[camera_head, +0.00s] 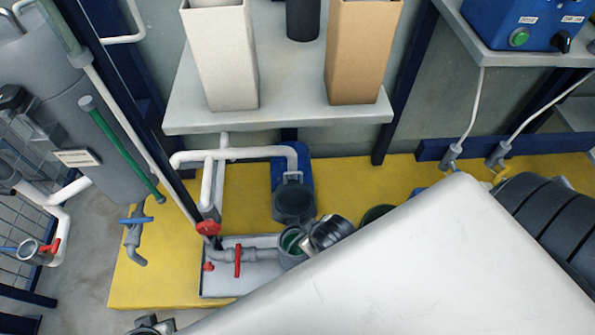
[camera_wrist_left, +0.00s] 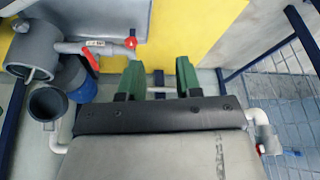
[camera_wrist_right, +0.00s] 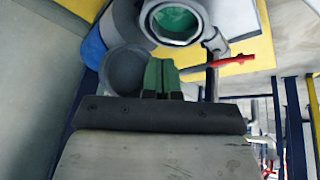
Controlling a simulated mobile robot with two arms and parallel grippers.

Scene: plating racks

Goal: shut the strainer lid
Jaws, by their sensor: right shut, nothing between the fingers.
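The strainer body (camera_head: 292,246) stands open beside a grey pipe, with green inside its mouth; the mouth is at the top of the right wrist view (camera_wrist_right: 178,20). Its round dark grey lid (camera_head: 293,202) is swung back, away from the mouth. The lid is also in the right wrist view (camera_wrist_right: 124,72). My right gripper (camera_wrist_right: 160,62) is shut and empty, its green fingertips by the lid's right edge in that view; contact cannot be told. In the head view I cannot make out its fingers. My left gripper (camera_wrist_left: 158,62) is open and empty, with floor and pipe beyond its fingers.
A red-handled valve (camera_head: 238,260) sits on the pipe left of the strainer. A blue housing (camera_head: 291,165) stands behind the lid. A grey shelf (camera_head: 285,116) with tall containers overhangs behind. My white arm covers the lower right of the head view.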

